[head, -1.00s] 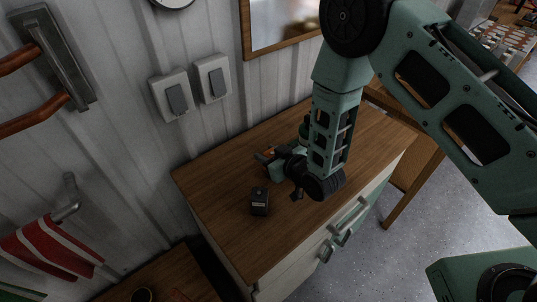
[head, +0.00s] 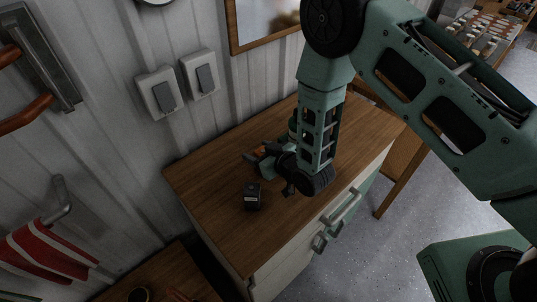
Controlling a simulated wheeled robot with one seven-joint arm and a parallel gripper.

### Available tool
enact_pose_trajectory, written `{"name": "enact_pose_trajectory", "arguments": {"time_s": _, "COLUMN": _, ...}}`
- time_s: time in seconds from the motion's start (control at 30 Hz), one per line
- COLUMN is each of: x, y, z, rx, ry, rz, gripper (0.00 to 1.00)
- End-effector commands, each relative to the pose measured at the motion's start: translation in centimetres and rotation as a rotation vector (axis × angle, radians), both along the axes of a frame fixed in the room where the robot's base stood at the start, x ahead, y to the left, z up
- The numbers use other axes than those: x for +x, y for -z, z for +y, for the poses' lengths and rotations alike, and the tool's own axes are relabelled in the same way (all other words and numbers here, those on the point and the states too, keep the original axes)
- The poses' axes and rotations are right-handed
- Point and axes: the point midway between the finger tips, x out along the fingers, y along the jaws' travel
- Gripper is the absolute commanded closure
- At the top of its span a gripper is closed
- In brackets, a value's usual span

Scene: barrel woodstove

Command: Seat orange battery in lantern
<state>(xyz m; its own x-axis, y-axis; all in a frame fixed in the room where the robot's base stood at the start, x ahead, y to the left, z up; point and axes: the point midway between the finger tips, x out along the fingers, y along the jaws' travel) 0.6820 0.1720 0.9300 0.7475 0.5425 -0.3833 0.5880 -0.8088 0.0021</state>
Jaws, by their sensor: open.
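My gripper (head: 271,171) is open, low over the wooden top of a cabinet (head: 205,170). A small orange and dark thing (head: 257,152), perhaps the orange battery, shows just beyond the gripper's dark fingers. I cannot tell whether it lies between them or touches them. A small dark box with a pale label (head: 252,197) stands on the cabinet top, nearer than the gripper and slightly left of it. A green thing (head: 293,126) is partly hidden behind my arm. It may be the lantern, but I cannot tell.
A ribbed wall with two switches (head: 157,95) rises behind the cabinet. Drawer handles (head: 342,208) stick out from its front. A red and white striped cloth (head: 48,250) hangs at lower left. The near left part of the cabinet top is clear.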

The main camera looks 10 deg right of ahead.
Motion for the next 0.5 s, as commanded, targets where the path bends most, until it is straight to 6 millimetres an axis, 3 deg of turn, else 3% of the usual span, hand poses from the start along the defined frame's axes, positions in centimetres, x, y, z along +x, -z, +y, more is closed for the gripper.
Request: {"name": "enact_pose_trajectory", "arguments": {"time_s": 0.5, "x": -7.0, "y": -3.4, "z": -5.0, "rx": 0.000, "ry": 0.000, "rz": 0.001, "gripper": 0.42}}
